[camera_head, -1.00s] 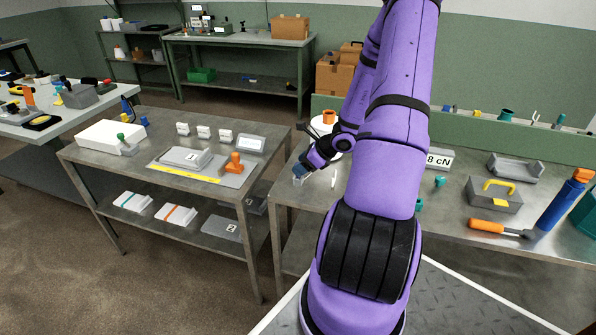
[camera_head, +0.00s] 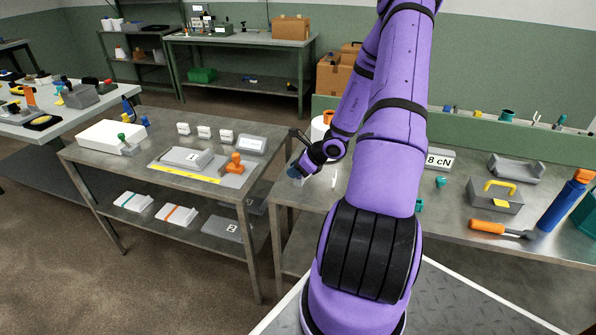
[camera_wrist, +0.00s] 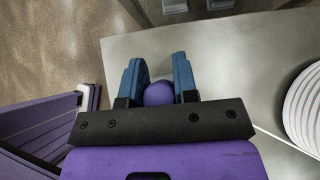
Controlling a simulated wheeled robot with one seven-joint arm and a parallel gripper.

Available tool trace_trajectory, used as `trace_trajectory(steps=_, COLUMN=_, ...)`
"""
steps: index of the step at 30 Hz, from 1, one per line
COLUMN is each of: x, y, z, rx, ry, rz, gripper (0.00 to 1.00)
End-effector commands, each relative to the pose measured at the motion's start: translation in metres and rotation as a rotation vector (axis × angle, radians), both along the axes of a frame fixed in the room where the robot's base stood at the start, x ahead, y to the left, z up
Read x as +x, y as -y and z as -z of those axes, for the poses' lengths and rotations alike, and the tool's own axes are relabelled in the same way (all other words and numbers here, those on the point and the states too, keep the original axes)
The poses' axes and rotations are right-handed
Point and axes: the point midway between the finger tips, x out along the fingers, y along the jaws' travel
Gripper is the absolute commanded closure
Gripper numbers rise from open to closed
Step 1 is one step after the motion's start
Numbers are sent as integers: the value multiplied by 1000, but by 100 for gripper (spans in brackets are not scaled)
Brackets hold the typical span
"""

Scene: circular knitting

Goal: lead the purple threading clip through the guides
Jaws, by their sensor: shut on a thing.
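The purple threading clip (camera_wrist: 158,93) shows in the wrist view as a rounded purple shape between the two blue fingers of my gripper (camera_wrist: 158,75). My gripper is shut on it, with the finger tips apart around it. In the head view my gripper (camera_head: 295,173) is over the left front corner of the grey work table (camera_head: 290,215), and the clip cannot be made out there. A white ribbed spool (camera_wrist: 305,105) stands to the right in the wrist view. A thin pale thread runs near its base. I cannot make out the guides for certain; my arm covers part of the table.
A second table (camera_head: 98,152) with a white box and an orange-handled tool stands to the left, across a narrow gap. To the right are a sign reading 8 cN (camera_head: 438,159), a grey box with a yellow handle (camera_head: 492,195), an orange-handled tool (camera_head: 487,227) and a blue bottle (camera_head: 563,203).

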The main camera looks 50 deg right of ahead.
Motion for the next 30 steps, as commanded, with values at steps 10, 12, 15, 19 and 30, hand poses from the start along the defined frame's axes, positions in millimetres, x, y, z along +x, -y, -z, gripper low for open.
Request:
trace_trajectory(steps=10, x=3, y=-2, z=-10, rx=-2, ry=1, rz=-4, gripper=96)
trace_trajectory(steps=12, x=4, y=-3, z=-12, rx=-1, ry=1, rz=-4, gripper=96)
trace_trajectory(steps=15, x=5, y=-5, z=-18, rx=-1, ry=1, rz=-6, gripper=96)
trace_trajectory(steps=19, x=7, y=-7, z=-24, rx=-1, ry=0, rz=-8, gripper=96)
trace_trajectory(steps=30, x=10, y=-10, z=-35, rx=1, ry=0, rz=-11, gripper=96)
